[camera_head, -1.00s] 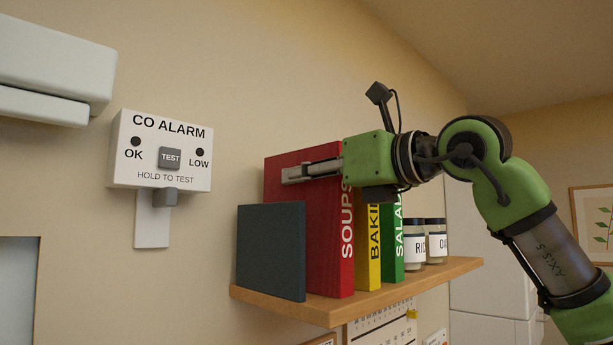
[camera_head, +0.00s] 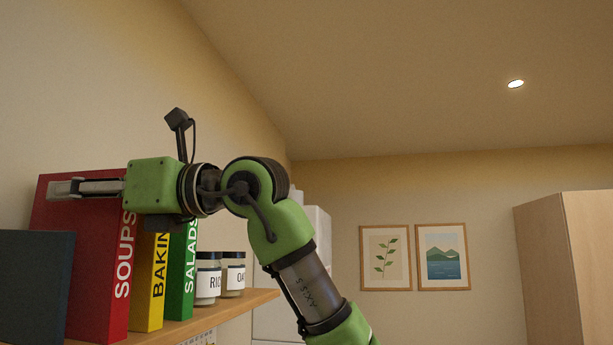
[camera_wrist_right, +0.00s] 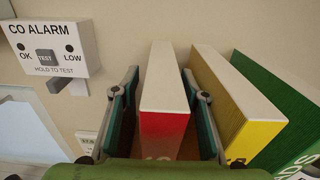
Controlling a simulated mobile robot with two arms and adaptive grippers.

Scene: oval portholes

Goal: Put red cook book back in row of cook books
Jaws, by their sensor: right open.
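The red cook book (camera_head: 85,250), marked SOUPS, stands upright on the wooden shelf (camera_head: 215,316), left of the yellow book (camera_head: 152,280) and the green book (camera_head: 182,270). My right gripper (camera_head: 60,188) is at the top of the red book, open. In the right wrist view its two fingers (camera_wrist_right: 160,78) straddle the red book (camera_wrist_right: 163,95), one on each side, with small gaps showing. The right finger is between the red book and the yellow book (camera_wrist_right: 236,95). The lower part of the red book is partly hidden in the wrist view. My left gripper is not in view.
A dark blue-grey panel (camera_head: 34,285) stands left of the red book. Two labelled jars (camera_head: 208,278) stand right of the green book. A CO alarm (camera_wrist_right: 50,47) is on the wall to the left. Two framed pictures (camera_head: 385,258) and a wooden cabinet (camera_head: 570,270) are farther right.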

